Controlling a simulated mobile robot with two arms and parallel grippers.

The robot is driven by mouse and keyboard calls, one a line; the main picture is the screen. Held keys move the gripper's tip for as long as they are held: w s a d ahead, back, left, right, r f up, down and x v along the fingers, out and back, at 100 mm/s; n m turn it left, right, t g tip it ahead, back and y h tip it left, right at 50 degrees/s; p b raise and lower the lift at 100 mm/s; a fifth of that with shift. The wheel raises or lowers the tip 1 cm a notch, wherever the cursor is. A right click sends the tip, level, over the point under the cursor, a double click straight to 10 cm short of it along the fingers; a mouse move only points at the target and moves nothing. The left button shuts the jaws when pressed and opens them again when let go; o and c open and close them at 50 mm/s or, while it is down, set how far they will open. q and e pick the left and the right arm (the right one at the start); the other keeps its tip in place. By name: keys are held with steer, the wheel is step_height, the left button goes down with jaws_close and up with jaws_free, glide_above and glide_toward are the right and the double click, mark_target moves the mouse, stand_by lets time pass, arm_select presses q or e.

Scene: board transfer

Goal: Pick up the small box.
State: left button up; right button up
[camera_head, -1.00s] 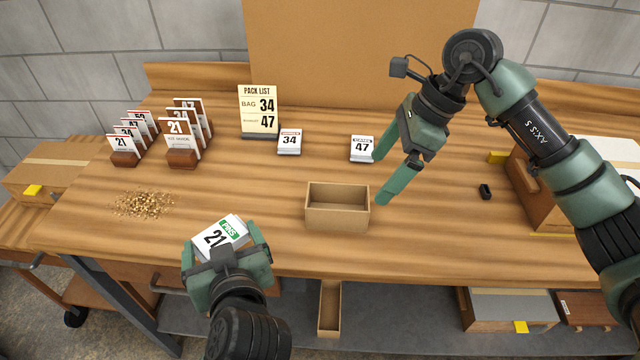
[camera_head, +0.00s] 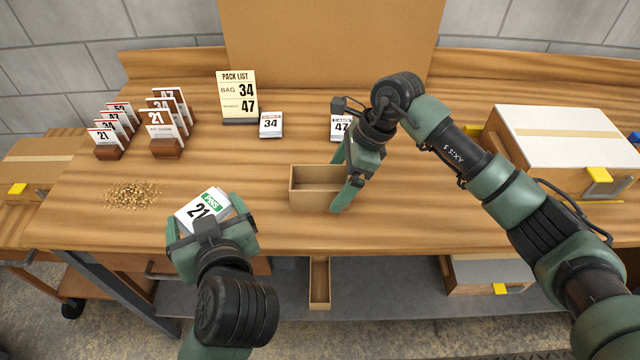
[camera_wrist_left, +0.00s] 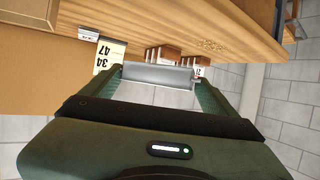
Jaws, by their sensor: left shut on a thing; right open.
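My left gripper (camera_head: 212,222) is shut on a white card pack (camera_head: 200,208) marked PINS 21, to the left of the box. In the left wrist view the held pack (camera_wrist_left: 158,90) shows pale between the fingers.
A pile of small brass-coloured pieces (camera_head: 132,194) lies left. Card stands (camera_head: 166,149), a pack list sign (camera_head: 238,97), a 34 pack (camera_head: 270,125) and a partly hidden 47 pack (camera_head: 338,128) stand behind. A large carton (camera_head: 565,150) is at right. The table's middle is mostly clear.

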steer(key=shift+a+f, duration=0.15)
steer(key=shift+f, duration=0.1)
steer(key=c, duration=1.4)
steer(key=shift+r, duration=0.2)
steer(key=shift+c, duration=0.2)
arm_select(q)
step_height(320, 180, down, 3)
steer(key=b, duration=0.3)
steer(key=shift+f, duration=0.1)
arm_select(e)
step_height(320, 180, up, 20)
steer(key=shift+f, duration=0.1)
